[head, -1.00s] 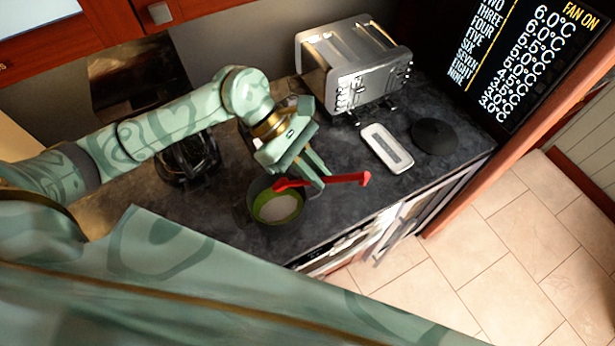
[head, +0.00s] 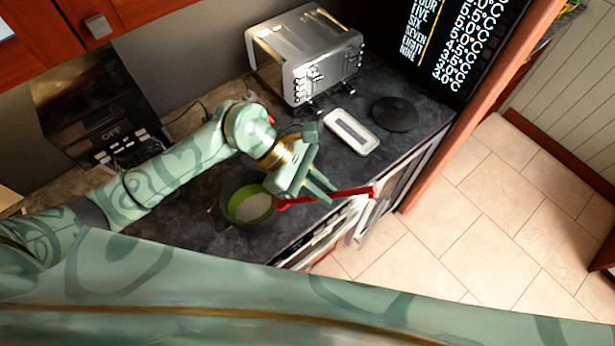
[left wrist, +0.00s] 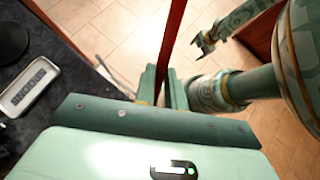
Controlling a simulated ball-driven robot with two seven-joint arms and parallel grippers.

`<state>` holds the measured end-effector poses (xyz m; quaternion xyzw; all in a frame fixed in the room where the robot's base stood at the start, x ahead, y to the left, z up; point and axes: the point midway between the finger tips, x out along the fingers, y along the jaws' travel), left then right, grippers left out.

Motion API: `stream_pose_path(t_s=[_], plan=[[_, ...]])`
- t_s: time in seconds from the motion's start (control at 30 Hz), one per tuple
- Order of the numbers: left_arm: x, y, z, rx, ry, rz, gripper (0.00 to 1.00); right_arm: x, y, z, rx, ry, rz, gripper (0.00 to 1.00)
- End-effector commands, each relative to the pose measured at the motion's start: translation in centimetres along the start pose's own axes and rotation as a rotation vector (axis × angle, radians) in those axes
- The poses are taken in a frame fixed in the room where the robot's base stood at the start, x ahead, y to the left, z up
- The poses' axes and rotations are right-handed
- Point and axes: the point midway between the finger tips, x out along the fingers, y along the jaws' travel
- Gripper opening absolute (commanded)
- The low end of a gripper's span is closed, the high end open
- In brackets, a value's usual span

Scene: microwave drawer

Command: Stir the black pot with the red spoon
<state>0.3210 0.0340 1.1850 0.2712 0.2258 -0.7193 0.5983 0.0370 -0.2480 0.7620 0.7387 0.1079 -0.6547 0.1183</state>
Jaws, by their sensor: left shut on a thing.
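The black pot (head: 227,192) stands on the dark counter in the head view. It is green inside with something pale at the bottom. My left gripper (head: 325,194) is shut on the red spoon (head: 350,192), to the right of the pot. The spoon lies nearly level across the fingers; its left end is by the pot's right rim, and its right end reaches toward the counter's front edge. In the left wrist view the red spoon (left wrist: 173,40) runs up from between the fingers. My right gripper (left wrist: 203,43) shows small there, apparently open and empty, over the floor.
A silver toaster (head: 305,55) stands at the back of the counter. A white, tray-like item (head: 351,131) and a black disc (head: 395,114) lie right of the arm. A dark appliance (head: 95,105) stands at the back left. Tiled floor (head: 470,200) is clear beyond the counter edge.

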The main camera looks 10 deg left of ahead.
Motion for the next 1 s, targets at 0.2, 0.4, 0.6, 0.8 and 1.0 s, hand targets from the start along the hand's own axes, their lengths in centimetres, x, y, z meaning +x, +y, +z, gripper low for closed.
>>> stream_pose_path(t_s=[0.2, 0.4, 0.6, 0.8, 1.0], plan=[[0.4, 0.0, -2.7, 0.0, 0.002, 0.0, 0.0, 2.3, 0.1, 0.4, -0.002, -0.002, 0.003, 0.79], [0.4, 0.0, -5.0, -0.002, 0.004, 0.001, 0.0, 4.2, 0.2, 0.7, -0.003, -0.004, 0.003, 0.79], [0.4, 0.0, -7.2, -0.002, 0.004, 0.0, 0.0, 6.0, 0.3, 1.1, -0.004, -0.007, 0.005, 0.79], [0.4, 0.0, -9.2, -0.002, 0.002, -0.001, 0.0, 7.9, 0.2, 1.4, -0.004, -0.009, 0.005, 0.79], [0.3, 0.0, -11.2, -0.001, 0.002, 0.0, 0.0, 9.6, 0.1, 1.7, -0.004, -0.012, 0.003, 0.79]])
